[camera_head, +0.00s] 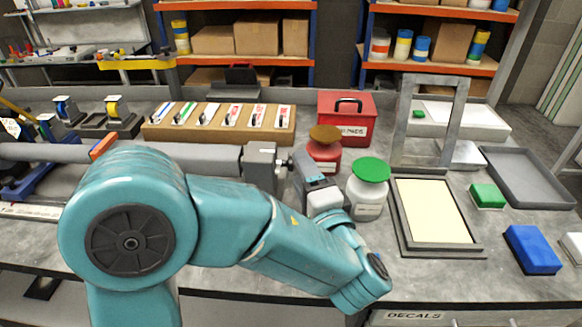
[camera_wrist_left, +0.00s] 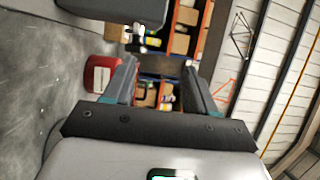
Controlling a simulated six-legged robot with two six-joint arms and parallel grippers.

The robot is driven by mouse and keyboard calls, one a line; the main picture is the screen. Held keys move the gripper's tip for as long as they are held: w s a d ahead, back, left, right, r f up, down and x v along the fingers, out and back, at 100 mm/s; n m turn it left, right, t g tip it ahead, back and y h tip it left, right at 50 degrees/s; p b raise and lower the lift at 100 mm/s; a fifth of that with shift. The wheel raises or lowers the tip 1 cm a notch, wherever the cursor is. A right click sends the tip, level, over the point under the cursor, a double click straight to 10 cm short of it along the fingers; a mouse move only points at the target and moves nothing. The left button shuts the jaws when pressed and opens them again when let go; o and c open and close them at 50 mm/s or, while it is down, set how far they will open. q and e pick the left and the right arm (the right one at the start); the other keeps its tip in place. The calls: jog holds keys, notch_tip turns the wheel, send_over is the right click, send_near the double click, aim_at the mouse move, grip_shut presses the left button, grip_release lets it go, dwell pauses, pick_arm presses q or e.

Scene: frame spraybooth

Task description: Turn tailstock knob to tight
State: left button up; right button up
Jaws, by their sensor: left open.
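The tailstock (camera_head: 260,166) is a grey block at the right end of a long grey tube, left of centre in the head view. A small knob (camera_head: 284,163) sticks out of its right side. My left gripper (camera_head: 301,163) is just right of the knob, partly hidden by my own arm. In the left wrist view its two fingers (camera_wrist_left: 160,78) are apart with nothing between them. A grey block (camera_wrist_left: 110,8), likely the tailstock, shows at the top there, with a small knob-like part (camera_wrist_left: 139,38) below it. Contact with the knob cannot be told. My right gripper is not seen.
A red jar (camera_head: 323,152) and a white jar with green lid (camera_head: 367,196) stand close to my left gripper. A red box (camera_head: 347,117) and a wooden rack (camera_head: 216,134) are behind. A framed screen (camera_head: 398,221) lies to the right.

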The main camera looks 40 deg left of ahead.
aim_at(292, 166)
pick_arm(q)
jog(key=f, duration=0.3)
jog(key=shift+w+a+f, duration=0.25)
jog(key=p+x, duration=0.1)
jog(key=x, duration=0.5)
jog(key=shift+r, duration=0.1)
jog(key=shift+w+a, duration=0.1)
jog(key=shift+w, duration=0.1)
jog(key=shift+a, duration=0.2)
jog(key=c, duration=1)
